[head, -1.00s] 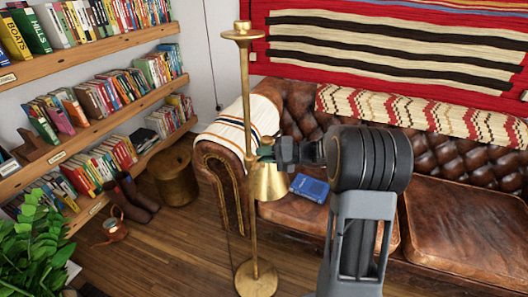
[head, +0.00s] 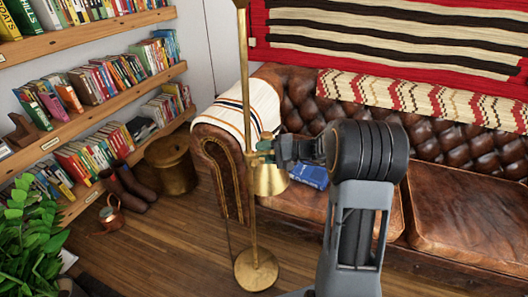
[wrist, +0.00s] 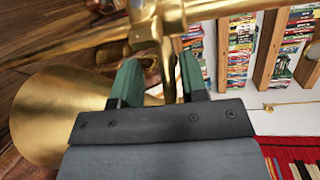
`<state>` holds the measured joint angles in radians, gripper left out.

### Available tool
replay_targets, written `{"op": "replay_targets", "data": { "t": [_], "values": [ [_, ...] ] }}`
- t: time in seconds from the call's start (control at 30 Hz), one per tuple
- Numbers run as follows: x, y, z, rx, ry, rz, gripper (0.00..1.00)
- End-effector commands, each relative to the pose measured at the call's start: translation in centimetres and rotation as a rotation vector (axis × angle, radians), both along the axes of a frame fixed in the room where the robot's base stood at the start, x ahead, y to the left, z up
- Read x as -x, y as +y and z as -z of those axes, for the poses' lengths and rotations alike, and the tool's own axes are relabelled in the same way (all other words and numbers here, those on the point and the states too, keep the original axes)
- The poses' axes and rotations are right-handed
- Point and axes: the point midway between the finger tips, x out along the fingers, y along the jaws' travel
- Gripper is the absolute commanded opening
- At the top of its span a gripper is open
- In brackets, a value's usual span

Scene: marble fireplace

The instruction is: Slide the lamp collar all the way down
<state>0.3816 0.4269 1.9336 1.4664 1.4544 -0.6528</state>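The brass floor lamp has a thin upright pole (head: 248,95) and a round base (head: 256,270) on the floor. Its collar (wrist: 158,25) rides on the pole and carries a cone shade (head: 270,182), which also fills the left of the wrist view (wrist: 55,115). My gripper (head: 267,151) is at the collar, just above the shade. The exact contact is partly hidden. The collar is well above the base.
A leather sofa (head: 465,210) with a blue book (head: 308,175) stands right behind the lamp. Bookshelves (head: 95,110), a brass bin (head: 172,165) and boots (head: 130,188) are at left. A plant (head: 30,240) is at lower left. Bare floor surrounds the base.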

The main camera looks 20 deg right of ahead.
Motion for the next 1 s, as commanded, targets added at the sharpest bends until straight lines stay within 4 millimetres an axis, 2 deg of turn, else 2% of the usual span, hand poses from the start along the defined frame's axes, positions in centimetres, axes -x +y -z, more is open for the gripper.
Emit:
{"op": "replay_targets", "data": {
  "t": [0.23,0.37,0.8,1.0],
  "values": [
    [0.0,-0.1,-0.2,-0.001,-0.005,0.0,0.4],
    [0.3,-1.0,-0.4,0.0,-0.006,0.003,0.4],
    [3.5,-8.8,-1.7,-0.001,-0.004,0.004,0.4],
    [4.6,-11.3,-2.1,0.0,-0.004,0.003,0.4]
  ]
}}
